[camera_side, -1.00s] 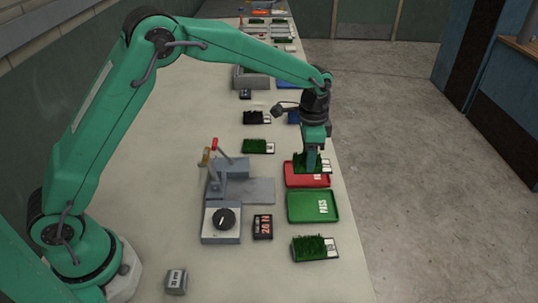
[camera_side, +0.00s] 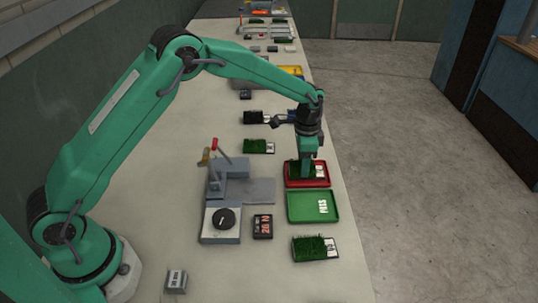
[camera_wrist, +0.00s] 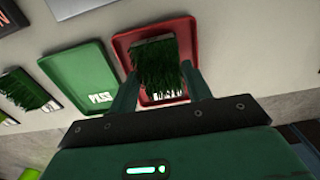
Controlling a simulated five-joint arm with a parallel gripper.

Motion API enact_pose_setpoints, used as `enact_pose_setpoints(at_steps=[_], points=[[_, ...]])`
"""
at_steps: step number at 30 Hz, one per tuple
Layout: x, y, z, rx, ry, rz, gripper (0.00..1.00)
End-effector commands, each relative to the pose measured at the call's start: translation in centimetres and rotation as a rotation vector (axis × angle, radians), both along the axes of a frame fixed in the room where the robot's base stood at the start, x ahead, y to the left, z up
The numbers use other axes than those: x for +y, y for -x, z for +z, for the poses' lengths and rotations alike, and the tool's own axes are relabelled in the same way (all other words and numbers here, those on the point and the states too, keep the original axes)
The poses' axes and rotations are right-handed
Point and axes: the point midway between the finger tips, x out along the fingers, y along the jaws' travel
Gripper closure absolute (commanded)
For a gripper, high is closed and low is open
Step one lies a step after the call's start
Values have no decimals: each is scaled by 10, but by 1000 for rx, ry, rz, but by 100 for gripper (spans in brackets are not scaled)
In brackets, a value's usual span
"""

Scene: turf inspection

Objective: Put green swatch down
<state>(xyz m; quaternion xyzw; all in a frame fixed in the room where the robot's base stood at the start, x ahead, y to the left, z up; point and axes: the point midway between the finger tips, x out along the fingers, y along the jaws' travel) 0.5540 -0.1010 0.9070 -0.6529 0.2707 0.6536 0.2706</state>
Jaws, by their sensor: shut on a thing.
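A green turf swatch (camera_side: 297,170) with a white label at one end is held in my gripper (camera_side: 306,172), inside the outline of the red tray (camera_side: 325,184). In the wrist view the swatch (camera_wrist: 157,62) sits between my two fingers, one on each side, over the red tray (camera_wrist: 187,32). My gripper is shut on it. I cannot tell whether the swatch's underside touches the tray floor. The tray's lettering is mostly hidden by the swatch and fingers.
An empty green PASS tray (camera_side: 305,207) lies beside the red tray, nearer the camera. Other turf swatches lie in front (camera_side: 314,248) and behind (camera_side: 259,146). A grey fixture with levers (camera_side: 238,185) stands to the left. The bench's right edge is close.

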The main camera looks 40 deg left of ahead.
Motion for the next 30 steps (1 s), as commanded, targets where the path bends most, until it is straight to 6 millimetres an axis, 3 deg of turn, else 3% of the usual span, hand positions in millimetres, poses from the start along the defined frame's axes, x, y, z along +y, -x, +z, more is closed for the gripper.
enact_pose_setpoints(at_steps=[15, 16, 19, 30], points=[[0, 0, -8, -1, 0, 0, 76], [0, 0, -8, -1, 0, 0, 47], [0, 0, -8, -1, 0, 0, 30], [0, 0, -6, -1, 0, 0, 30]])
